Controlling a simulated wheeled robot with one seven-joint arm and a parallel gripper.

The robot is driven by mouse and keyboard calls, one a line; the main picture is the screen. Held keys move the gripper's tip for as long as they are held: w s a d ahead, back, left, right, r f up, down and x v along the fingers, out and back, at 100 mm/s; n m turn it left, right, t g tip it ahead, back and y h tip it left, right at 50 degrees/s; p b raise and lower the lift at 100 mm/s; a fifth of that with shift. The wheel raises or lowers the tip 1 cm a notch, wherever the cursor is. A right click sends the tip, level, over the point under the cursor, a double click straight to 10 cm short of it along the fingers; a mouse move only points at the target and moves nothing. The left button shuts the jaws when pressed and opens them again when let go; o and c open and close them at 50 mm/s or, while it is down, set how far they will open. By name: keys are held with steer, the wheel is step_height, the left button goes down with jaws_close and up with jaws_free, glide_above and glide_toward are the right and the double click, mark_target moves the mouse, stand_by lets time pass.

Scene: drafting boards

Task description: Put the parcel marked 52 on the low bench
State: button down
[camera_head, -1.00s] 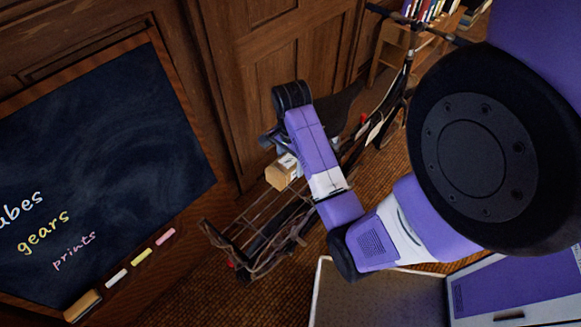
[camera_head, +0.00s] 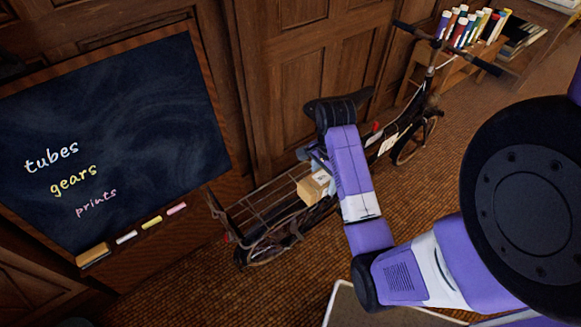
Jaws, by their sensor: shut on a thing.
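A small tan box-shaped parcel (camera_head: 312,190) with a white label hangs at the end of my arm, in front of the bicycle's rear rack in the picture. The label is too small to read, so I cannot tell its number. My gripper (camera_head: 310,160) is shut on it, and my forearm partly hides the fingers. A low wooden bench (camera_head: 425,62) at the upper right carries a row of books; I cannot tell if it is the task's bench.
A bicycle (camera_head: 258,205) with a wire rear rack leans along the panelled wall. A blackboard (camera_head: 130,120) with chalks stands at the left. A pale-edged board (camera_head: 345,305) shows at the bottom. Brown carpet (camera_head: 240,295) is clear around the bicycle.

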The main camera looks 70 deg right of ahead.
steer(key=w+a+f+n, duration=0.5)
steer(key=a+n, duration=0.3)
steer(key=a, duration=0.2)
steer(key=w+a+f+n, duration=0.5)
steer(key=a+n, duration=0.3)
steer(key=a, duration=0.3)
steer(key=w+a+f+n, duration=0.5)
steer(key=w+a+n, duration=0.2)
steer(key=a, duration=0.4)
steer(key=shift+a+f+n, duration=0.2)
steer(key=shift+f+n, duration=0.2)
steer(key=shift+n, duration=0.3)
steer(key=shift+d, duration=0.1)
